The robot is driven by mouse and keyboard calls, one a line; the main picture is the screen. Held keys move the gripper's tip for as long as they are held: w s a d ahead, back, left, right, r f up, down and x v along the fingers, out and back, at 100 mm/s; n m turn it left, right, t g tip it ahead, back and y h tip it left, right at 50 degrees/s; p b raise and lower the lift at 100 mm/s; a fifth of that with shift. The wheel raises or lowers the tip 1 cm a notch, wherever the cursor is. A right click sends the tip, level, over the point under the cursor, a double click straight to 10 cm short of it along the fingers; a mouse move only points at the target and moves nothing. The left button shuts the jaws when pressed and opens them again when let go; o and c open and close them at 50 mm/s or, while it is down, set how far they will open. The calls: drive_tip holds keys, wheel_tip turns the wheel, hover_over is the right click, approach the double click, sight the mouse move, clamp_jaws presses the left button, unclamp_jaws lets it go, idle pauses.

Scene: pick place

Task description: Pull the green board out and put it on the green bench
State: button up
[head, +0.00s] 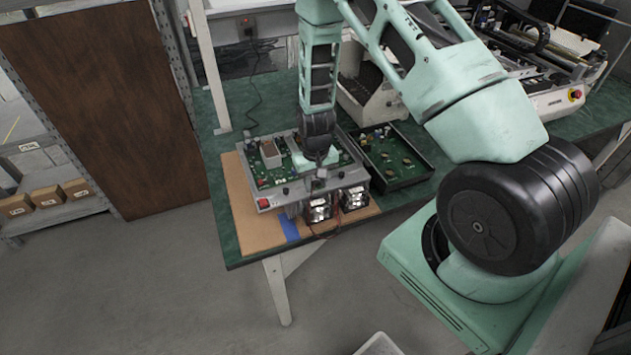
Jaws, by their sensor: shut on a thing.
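My gripper (320,158) points down over the open grey chassis (268,202) on the green bench (222,132). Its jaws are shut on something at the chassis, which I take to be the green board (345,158). The fingers and the wrist hide most of the grip. The green board appears to lie within the chassis walls, with parts standing on it. I cannot tell whether it is raised at all. The bench's green top is bare at the left and behind the chassis.
A black tray (408,183) with another green circuit board stands just right of the chassis. A brown mat (245,220) with blue tape lies under the chassis. Two small fan-like units (318,208) with wires sit at its front. A white machine (560,100) stands at the right.

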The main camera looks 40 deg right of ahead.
drive_tip(key=shift+r+p, duration=0.9)
drive_tip(key=shift+r, duration=0.55)
drive_tip(key=shift+a, duration=0.1)
